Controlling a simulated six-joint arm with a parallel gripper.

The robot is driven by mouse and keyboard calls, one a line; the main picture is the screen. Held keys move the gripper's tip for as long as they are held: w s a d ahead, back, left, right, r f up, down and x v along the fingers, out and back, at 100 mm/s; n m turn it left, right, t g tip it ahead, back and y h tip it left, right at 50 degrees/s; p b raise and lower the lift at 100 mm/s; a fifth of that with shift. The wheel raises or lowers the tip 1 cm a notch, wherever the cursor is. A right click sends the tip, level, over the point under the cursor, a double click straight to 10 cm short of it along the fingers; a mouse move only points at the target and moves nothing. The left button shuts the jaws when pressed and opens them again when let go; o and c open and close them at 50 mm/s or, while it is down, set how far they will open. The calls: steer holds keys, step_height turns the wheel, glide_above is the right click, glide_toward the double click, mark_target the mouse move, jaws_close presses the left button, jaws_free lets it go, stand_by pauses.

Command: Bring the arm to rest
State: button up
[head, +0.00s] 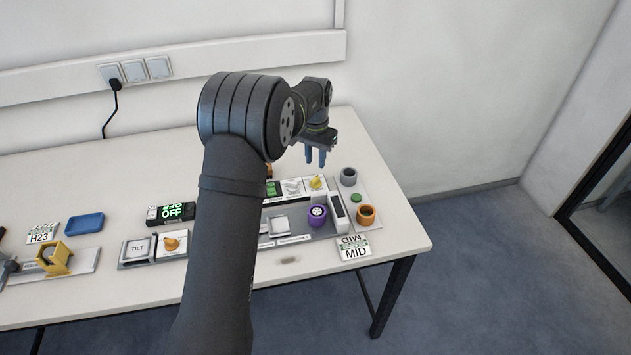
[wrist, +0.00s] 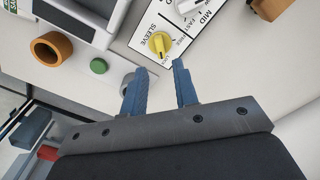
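My gripper (head: 315,157) hangs above the back right part of the table (head: 405,225), fingers pointing down. In the wrist view its two blue fingers (wrist: 160,88) stand apart with nothing between them, so it is open and empty. Beyond the fingertips lies a panel with a yellow knob (wrist: 159,43), marked SLEEVE. The knob also shows in the head view (head: 317,182), below the gripper. The gripper is clear of it. My arm crosses the middle of the head view and hides part of the table.
Right of the panel stand a grey cup (head: 349,177), a green button (head: 356,198) and an orange ring (head: 366,215). A purple round part (head: 317,215) sits nearby. A MID card (head: 354,250) lies near the front edge. A blue tray (head: 84,224) lies left. The table's back left is clear.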

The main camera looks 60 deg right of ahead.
mark_target(315, 178)
steer(key=shift+f, duration=0.1)
step_height(315, 178, down, 7)
steer(key=shift+r, duration=0.15)
steer(key=shift+n, duration=0.3)
stand_by(0.6)
